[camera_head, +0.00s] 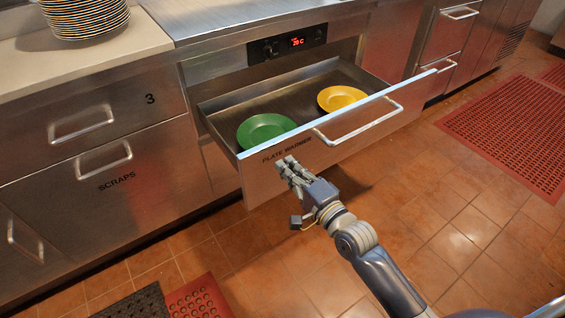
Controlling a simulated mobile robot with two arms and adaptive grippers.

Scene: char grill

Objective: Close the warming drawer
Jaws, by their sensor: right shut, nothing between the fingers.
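The warming drawer (262,177) is pulled out from the steel counter, with "PLATE WARMER" on its front and a bar handle (358,124) on the right part of that front. A green plate (265,130) and a yellow plate (341,97) lie inside it. My right gripper (287,166) is shut and empty at the drawer's front face, left of the handle and below the top edge. Whether its fingertips touch the face I cannot tell. My left gripper is not in view.
Closed drawers labelled "3" and "SCRAPS" (103,160) are at the left. A plate stack (86,14) stands on the counter. Red (512,130) and dark (135,303) mats lie on the tiled floor, open in front.

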